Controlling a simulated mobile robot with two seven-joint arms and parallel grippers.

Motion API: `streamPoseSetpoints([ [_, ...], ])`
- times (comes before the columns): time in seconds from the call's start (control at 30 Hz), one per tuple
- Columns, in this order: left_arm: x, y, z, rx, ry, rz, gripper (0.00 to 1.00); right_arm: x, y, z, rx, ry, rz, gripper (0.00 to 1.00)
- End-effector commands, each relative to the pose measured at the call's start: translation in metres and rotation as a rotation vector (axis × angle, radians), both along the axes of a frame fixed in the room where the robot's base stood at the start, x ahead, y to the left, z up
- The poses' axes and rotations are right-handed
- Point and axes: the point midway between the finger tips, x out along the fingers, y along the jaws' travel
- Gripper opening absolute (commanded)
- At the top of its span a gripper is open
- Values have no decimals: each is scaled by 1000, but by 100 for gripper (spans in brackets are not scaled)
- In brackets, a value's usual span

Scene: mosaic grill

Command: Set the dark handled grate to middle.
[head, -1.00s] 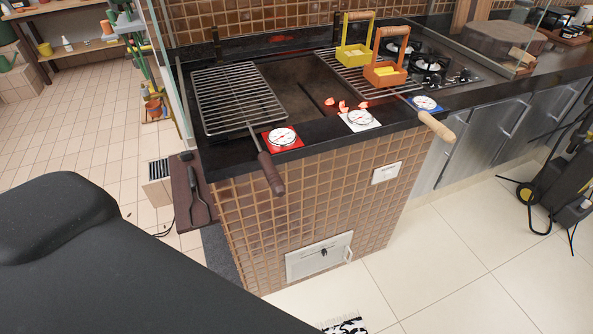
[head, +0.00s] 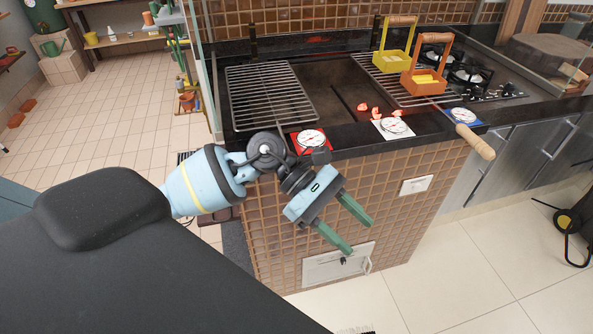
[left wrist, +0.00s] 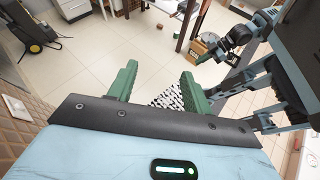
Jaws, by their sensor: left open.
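The dark handled grate (head: 270,92) lies over the left part of the grill. In the head view its handle is hidden behind my left arm. My left gripper (head: 362,234) is in front of the tiled grill front, below the counter edge. It is open and empty, with its green fingers pointing down and to the right. In the left wrist view the open fingers (left wrist: 160,82) have only floor and a black-and-white mat between them. A second grate (head: 393,88) with a pale wooden handle (head: 475,141) lies on the right part of the grill. My right gripper does not show in the head view.
Red (head: 311,140), white (head: 393,127) and blue (head: 464,116) dial plates line the counter's front edge. Yellow (head: 391,61) and orange (head: 424,77) caddies stand on the right grate. Several red-orange pieces lie behind the white dial. Stove burners are at the right.

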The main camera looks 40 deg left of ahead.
Motion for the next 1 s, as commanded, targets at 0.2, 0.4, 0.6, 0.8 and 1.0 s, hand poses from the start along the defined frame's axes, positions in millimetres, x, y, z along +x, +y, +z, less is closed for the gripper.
streamPoseSetpoints([
  [0.2, 42, 96, 11, 578, -410, -218, 50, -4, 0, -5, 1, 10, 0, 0],
  [0.4, 63, 164, 37, 907, -532, -312, 50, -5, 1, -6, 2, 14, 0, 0],
  [0.6, 66, 184, 47, 999, -550, -335, 50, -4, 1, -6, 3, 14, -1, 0],
  [0.8, 67, 183, 42, 996, -548, -336, 50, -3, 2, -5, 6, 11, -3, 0],
  [1.0, 72, 177, 16, 992, -548, -336, 50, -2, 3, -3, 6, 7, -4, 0],
])
